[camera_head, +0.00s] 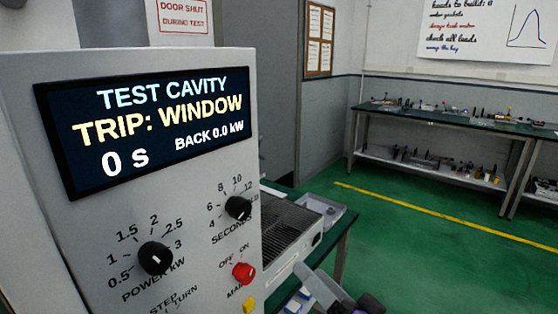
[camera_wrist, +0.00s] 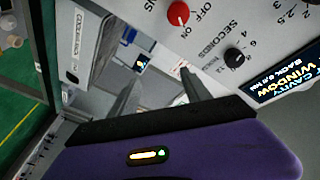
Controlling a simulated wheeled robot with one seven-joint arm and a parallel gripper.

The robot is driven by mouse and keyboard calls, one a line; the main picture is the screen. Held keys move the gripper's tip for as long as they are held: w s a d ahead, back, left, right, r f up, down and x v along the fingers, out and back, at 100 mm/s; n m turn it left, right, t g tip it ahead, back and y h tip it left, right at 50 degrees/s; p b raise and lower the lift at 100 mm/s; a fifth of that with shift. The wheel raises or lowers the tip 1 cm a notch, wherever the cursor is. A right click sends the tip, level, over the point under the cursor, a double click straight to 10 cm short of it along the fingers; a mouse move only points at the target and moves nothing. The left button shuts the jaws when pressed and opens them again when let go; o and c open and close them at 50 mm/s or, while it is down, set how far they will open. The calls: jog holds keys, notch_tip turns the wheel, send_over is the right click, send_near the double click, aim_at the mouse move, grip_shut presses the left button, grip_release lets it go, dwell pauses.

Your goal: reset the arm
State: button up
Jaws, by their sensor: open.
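My gripper (camera_wrist: 160,74) is open in the wrist view. Its two grey fingers stand apart with nothing seen between them, in front of my purple wrist housing. The grey control panel (camera_head: 190,190) fills the left of the head view and lies across the top right of the wrist view. Its display (camera_head: 150,125) reads TEST CAVITY, TRIP: WINDOW, 0 s, BACK 0.0 kW. It carries a black power knob (camera_head: 156,258), a black seconds knob (camera_head: 238,208) and a red OFF/ON knob (camera_head: 244,272). The red knob (camera_wrist: 178,13) is beyond and above the fingers in the wrist view.
A vented metal unit (camera_head: 290,232) and a grey tray (camera_head: 322,212) stand on a bench right of the panel. Green floor with a yellow line (camera_head: 440,215) is open beyond. A loaded workbench (camera_head: 450,125) stands along the back wall.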

jog(key=s+d+f+m+t+h, duration=0.2)
jog(key=s+d+f+t+h, duration=0.1)
jog(key=s+d+f+h, duration=0.7)
jog(key=s+d+f+n+g, duration=0.1)
jog(key=s+n+g, duration=0.1)
jog(key=s, duration=1.2)
jog(key=s+d+f+n+g, duration=0.1)
jog(key=s+d+n, duration=0.1)
jog(key=s, duration=1.2)
jog(key=shift+s+f+g+h, duration=0.3)
jog(key=shift+f+g, duration=0.05)
jog(key=shift+g, duration=0.05)
jog(key=shift+d, duration=0.1)
